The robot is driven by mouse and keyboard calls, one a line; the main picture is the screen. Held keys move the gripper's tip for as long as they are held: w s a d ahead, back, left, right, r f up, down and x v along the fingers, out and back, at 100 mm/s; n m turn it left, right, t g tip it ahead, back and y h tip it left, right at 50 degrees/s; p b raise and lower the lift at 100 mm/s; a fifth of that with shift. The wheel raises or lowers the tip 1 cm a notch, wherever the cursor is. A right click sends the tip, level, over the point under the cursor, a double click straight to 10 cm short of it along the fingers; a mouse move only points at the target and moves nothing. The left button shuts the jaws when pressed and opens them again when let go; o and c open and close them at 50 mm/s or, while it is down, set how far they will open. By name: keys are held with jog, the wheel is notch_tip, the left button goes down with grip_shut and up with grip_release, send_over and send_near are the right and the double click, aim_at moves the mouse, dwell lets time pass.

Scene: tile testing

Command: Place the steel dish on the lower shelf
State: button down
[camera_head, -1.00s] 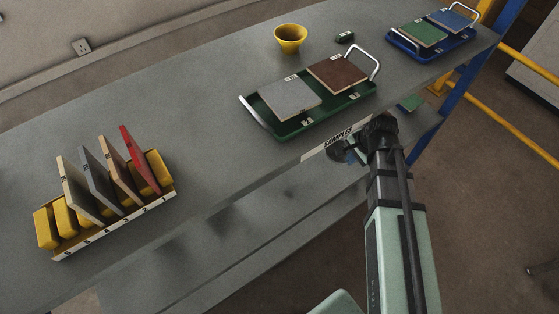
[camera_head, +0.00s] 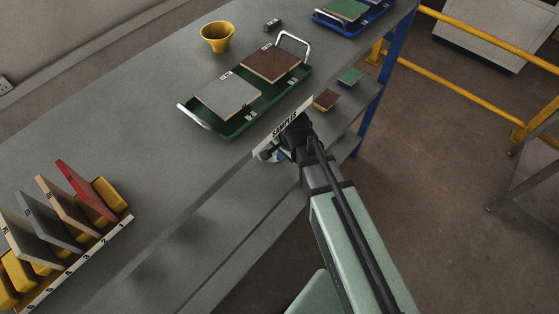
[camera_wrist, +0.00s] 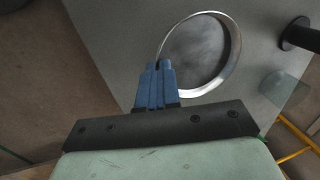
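The steel dish (camera_wrist: 197,55), round and shallow with a bright rim, shows in the wrist view just beyond my fingers. My gripper (camera_wrist: 158,66) has its two blue fingers close together at the dish's near left rim, and they appear shut on that rim. In the head view my gripper (camera_head: 268,155) is at the bench's front edge, below the SAMPLES label, and the dish is mostly hidden there. The lower shelf (camera_head: 228,205) runs under the bench top. I cannot tell whether the dish touches the shelf.
A brown tile (camera_head: 326,100) and a green tile (camera_head: 350,76) lie on the shelf's far end. The SAMPLES label (camera_head: 285,124) hangs near my wrist. A green tray (camera_head: 233,131) sits above. A black round-ended post (camera_wrist: 298,36) stands right of the dish. The shelf's near-left stretch looks clear.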

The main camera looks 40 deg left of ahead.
aim_at(281, 166)
jog(key=shift+d+x, duration=0.2)
jog(key=shift+x, duration=0.7)
jog(key=shift+d+x, duration=0.2)
jog(key=shift+x, duration=0.7)
jog(key=shift+f, duration=0.2)
jog(key=c, duration=1.4)
grip_release()
jog(key=shift+o, duration=0.2)
jog(key=shift+r, duration=0.1)
jog(key=v, duration=0.7)
jog(key=shift+r, duration=0.3)
